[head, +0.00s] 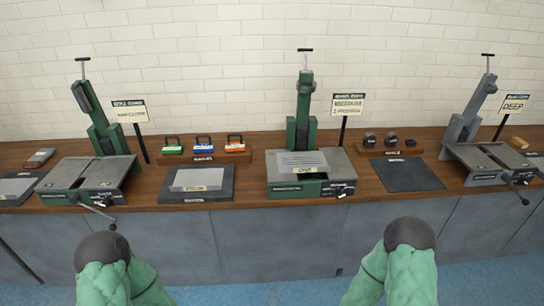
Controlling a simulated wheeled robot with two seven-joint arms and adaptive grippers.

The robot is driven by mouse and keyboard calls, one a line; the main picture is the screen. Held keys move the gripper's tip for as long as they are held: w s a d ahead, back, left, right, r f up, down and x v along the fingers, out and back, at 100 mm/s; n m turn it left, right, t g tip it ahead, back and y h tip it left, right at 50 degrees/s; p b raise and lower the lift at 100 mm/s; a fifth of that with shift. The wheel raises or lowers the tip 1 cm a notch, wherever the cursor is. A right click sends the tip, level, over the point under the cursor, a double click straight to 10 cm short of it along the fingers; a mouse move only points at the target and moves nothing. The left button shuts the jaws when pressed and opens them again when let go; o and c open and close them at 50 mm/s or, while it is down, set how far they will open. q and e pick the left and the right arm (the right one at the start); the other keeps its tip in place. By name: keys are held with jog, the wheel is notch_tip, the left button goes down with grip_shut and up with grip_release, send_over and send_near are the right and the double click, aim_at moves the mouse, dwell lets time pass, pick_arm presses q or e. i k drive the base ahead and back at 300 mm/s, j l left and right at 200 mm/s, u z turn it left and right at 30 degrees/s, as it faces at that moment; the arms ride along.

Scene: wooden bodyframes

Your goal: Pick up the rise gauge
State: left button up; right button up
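No object in the head view can be made out for certain as the rise gauge; the labels are too small to read surely. Small dark pieces (391,140) sit on a wooden block right of the middle machine. Three cases, green (173,147), blue (204,146) and orange (236,145), stand on a wooden rack left of it. A small block (40,157) lies at the far left and a tan one (518,143) at the far right. My two green arms show at the bottom, apart from the bench. Neither gripper's fingers can be seen.
A long wooden bench (254,187) over grey cabinets runs along a tiled wall. It carries three machines with upright columns: left (88,178), middle (310,187) and right (489,162). Dark mats (407,176) lie between them. Signs stand behind. Crank handles stick out in front.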

aim_at(178, 148)
jog(key=i+j+z, duration=0.25)
jog(key=j, duration=0.3)
jog(key=j+z, duration=0.25)
jog(key=j, duration=0.25)
jog(key=j+z, duration=0.25)
jog(key=j, duration=0.3)
jog(key=i, duration=0.05)
